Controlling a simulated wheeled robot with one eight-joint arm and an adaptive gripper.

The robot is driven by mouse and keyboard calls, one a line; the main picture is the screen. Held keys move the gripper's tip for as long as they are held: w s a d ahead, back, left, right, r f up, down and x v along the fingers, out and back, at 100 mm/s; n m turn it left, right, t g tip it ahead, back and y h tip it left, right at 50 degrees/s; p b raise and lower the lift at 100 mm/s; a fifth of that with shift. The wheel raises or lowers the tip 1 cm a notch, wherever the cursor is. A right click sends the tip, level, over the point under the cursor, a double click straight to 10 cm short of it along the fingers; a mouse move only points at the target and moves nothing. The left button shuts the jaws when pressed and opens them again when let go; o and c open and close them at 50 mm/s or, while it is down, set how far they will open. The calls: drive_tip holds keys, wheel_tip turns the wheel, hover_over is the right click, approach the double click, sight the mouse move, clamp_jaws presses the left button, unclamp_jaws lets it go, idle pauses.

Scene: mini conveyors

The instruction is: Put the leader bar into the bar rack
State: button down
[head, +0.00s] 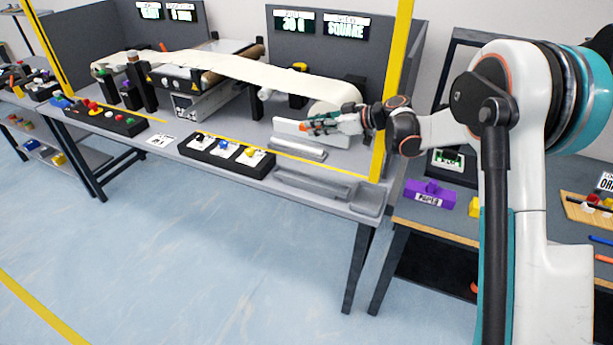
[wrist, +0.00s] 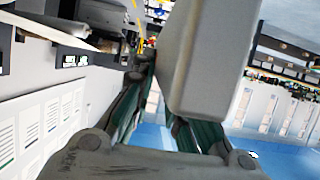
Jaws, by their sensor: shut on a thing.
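The leader bar (head: 287,127) is a long pale grey bar, held over the right end of the conveyor table in the head view. My gripper (head: 325,124) is shut on it, with orange-tipped fingers at its middle. In the wrist view the leader bar (wrist: 210,55) is a large grey block, rising between the dark fingers of my gripper (wrist: 165,95). A long grey tray (head: 312,187) at the table's front right edge looks like the bar rack; I cannot be sure. The bar appears apart from it, farther back. The exact grip contact is partly hidden.
A roll of cream web (head: 335,108) stands just behind my gripper, its web running left over the conveyor. A metallic grey piece (head: 298,150) lies in front of the bar. A yellow post (head: 388,100) rises to the right. A black switch panel (head: 226,152) is left.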

wheel_tip(320, 180, down, 18)
drive_tip(key=b, duration=0.5)
drive_tip(key=shift+f, duration=0.1)
drive_tip(key=c, duration=1.6)
unclamp_jaws()
drive_tip(key=shift+o, duration=0.2)
drive_tip(key=p+v, duration=0.3)
drive_tip(key=v, duration=0.9)
drive_tip(key=s+d+r+m+h, duration=0.2)
drive_tip(key=s+r+m+h, duration=0.15)
drive_tip(key=s+r, duration=0.5)
drive_tip(key=s+d+r+m+h, duration=0.2)
drive_tip(key=s+r+m+h, duration=0.15)
drive_tip(key=s+r, duration=0.5)
drive_tip(key=s+d+m+t+h, duration=0.1)
drive_tip(key=s+d+m+h, duration=0.1)
drive_tip(key=s, duration=0.9)
drive_tip(key=s+d+m+t+h, duration=0.1)
drive_tip(key=s+d+m+h, duration=0.2)
drive_tip(key=s, duration=0.9)
drive_tip(key=d+m, duration=0.2)
drive_tip(key=d, duration=0.2)
drive_tip(key=shift+f+h, duration=0.3)
drive_tip(key=shift+f, duration=0.05)
